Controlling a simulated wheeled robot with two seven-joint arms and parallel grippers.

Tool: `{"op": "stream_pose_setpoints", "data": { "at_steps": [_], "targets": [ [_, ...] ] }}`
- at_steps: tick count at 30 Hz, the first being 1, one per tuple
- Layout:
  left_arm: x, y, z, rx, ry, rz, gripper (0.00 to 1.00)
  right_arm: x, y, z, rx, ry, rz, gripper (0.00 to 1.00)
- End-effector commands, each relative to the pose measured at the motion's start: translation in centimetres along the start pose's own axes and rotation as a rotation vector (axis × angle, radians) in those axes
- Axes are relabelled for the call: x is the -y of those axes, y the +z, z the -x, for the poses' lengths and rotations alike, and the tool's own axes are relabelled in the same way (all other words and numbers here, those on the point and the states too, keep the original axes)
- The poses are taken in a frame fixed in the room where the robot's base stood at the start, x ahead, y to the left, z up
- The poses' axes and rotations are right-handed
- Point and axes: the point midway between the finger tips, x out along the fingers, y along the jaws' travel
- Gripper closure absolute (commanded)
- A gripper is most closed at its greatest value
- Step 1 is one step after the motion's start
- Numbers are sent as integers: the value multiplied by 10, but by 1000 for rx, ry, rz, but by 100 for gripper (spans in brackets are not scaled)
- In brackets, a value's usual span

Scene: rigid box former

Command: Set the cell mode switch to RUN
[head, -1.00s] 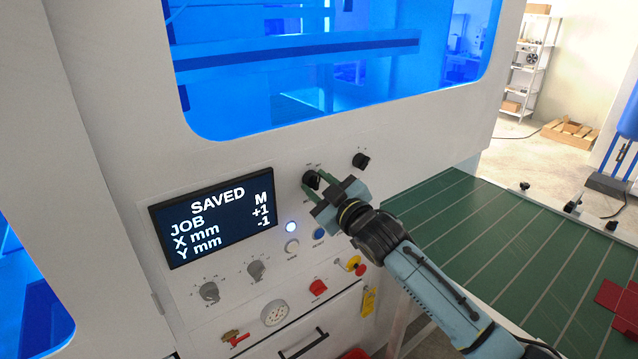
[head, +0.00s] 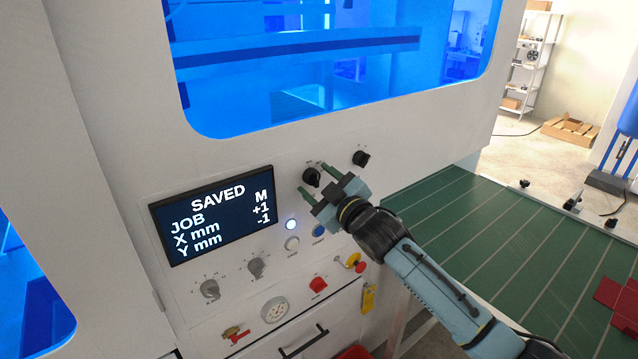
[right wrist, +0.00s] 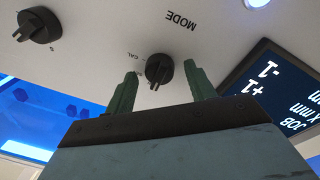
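The mode switch is a black rotary knob (head: 312,176) on the white cell panel, to the upper right of the display. It also shows in the right wrist view (right wrist: 159,69), with the words MODE and CAL beside it. There its grip bar runs roughly up and down, its end away from the word MODE. I cannot make out a RUN label. My right gripper (head: 314,179) is open, its green fingers on either side of the knob with gaps to it in the right wrist view (right wrist: 162,88). My left gripper is not in view.
A second black knob (head: 361,158) sits to the upper right. The display (head: 212,214) reads SAVED, JOB M, X mm +1, Y mm -1. Below are a lit white button (head: 291,224), a blue button (head: 319,230) and grey knobs (head: 209,289). A green conveyor (head: 480,220) lies to the right.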

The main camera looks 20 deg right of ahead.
Motion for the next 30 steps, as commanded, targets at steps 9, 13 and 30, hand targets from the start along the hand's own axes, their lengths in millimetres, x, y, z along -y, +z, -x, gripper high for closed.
{"op": "stream_pose_setpoints", "data": {
  "at_steps": [9, 13, 30],
  "targets": [
    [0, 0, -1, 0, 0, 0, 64, 0, 1, 7, 0, 0, -1, 45],
    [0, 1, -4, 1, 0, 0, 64, 1, 1, 24, 0, 0, -1, 45],
    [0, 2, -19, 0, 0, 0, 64, 1, 1, 125, 1, -1, -1, 45]
  ]
}}
